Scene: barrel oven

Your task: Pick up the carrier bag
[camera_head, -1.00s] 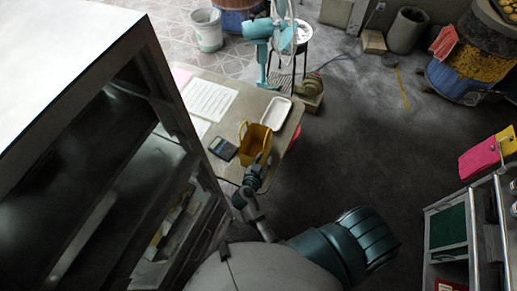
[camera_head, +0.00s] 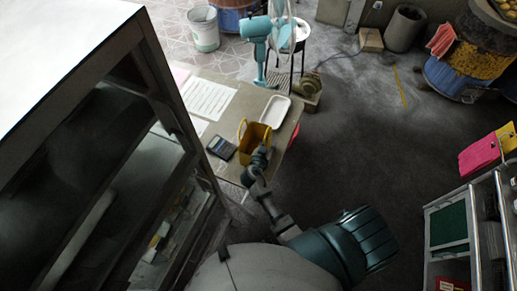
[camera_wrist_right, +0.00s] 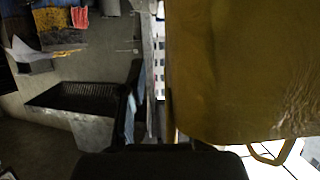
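The carrier bag (camera_head: 254,138) is mustard yellow with handles. It stands upright on the table (camera_head: 228,172) near its front right corner, in the head view. My right gripper (camera_head: 259,158) is at the near side of the bag and overlaps its lower front in the picture. I cannot tell whether they touch. In the right wrist view the bag (camera_wrist_right: 240,70) fills the upper right, very close, with a yellow handle loop below it. A dark part of my gripper shows at the bottom, but its finger opening is hidden. My left gripper is not in view.
A calculator (camera_head: 221,147) lies left of the bag and a white tray (camera_head: 275,111) behind it. Paper sheets (camera_head: 208,99) and a teal fan (camera_head: 257,45) are farther back. A tall cabinet (camera_head: 100,150) stands at left, a metal cart (camera_head: 455,235) at right. The floor between is clear.

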